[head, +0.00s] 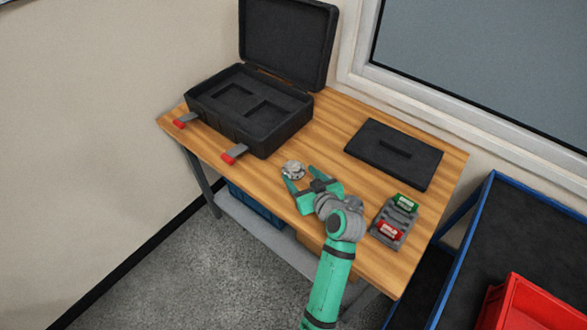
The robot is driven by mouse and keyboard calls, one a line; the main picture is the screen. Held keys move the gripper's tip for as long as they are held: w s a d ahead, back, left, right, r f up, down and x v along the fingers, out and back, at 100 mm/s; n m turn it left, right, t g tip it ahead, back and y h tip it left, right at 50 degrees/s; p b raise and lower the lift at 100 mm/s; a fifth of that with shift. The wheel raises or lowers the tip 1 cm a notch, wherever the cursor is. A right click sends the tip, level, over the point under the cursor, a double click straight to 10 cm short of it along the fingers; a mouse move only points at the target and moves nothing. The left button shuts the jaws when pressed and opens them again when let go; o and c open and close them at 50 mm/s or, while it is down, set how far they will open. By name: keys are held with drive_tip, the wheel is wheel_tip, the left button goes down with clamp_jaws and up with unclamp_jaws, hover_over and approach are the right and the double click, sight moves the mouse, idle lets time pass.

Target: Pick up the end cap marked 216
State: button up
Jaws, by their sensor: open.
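A small round light-grey part (292,169), which looks like an end cap, lies on the wooden table near its middle. Any number on it is too small to read. My gripper (304,177) is open, low over the table, with its green fingers pointing at the grey part. One finger is at the part's lower left and the other near its right side. I cannot tell whether either finger touches it.
An open black case (292,138) with red-tipped latches stands at the table's back left. A black lid-like panel (370,165) lies at the right. A grey holder (384,241) carries a green piece (405,202) and a red piece (389,231). A red bin (540,300) is at the lower right.

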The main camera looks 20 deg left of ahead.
sight(293, 165)
drive_tip(key=x, duration=0.5)
drive_tip(key=shift+w+d+r, duration=0.1)
drive_tip(key=shift+w+r, duration=0.1)
drive_tip(key=c, duration=1.3)
drive_tip(key=shift+r, duration=0.1)
